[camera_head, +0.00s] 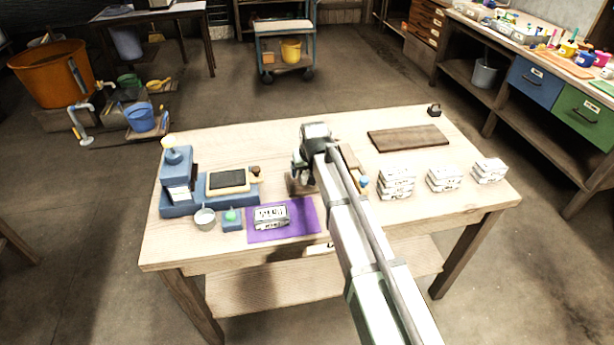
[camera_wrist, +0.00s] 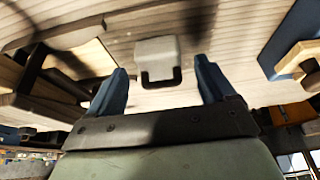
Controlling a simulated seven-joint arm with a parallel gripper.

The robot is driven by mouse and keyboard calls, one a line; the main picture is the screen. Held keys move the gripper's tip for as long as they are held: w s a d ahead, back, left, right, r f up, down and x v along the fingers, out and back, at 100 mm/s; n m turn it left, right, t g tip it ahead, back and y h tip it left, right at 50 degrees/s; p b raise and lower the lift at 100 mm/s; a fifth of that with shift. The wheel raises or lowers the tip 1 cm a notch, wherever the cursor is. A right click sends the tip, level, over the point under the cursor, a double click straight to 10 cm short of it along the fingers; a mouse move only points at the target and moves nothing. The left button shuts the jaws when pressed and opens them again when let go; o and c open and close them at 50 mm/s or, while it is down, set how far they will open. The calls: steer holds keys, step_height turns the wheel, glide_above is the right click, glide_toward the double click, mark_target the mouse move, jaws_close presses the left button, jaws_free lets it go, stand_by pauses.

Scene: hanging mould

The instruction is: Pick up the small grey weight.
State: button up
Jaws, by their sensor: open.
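The small grey weight (camera_wrist: 156,53) shows in the wrist view as a pale grey block with a dark handle, resting on the pale wooden table. It lies between the lines of my two blue fingers, just beyond their tips, and nothing grips it. My gripper (camera_wrist: 160,66) is open and empty. In the head view my gripper (camera_head: 300,182) is low over the middle of the table, and I cannot make out the grey weight clearly there because my gripper and arm cover that spot.
A blue machine (camera_head: 178,183) stands left of my gripper. A purple mat (camera_head: 300,214) bears a stack of labelled bars. More stacks (camera_head: 397,184) stand at right. A dark board (camera_head: 407,138) and a small black weight (camera_head: 434,110) lie behind. The back middle of the table is clear.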

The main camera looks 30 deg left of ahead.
steer(key=shift+x, duration=1.1)
steer(key=c, duration=1.2)
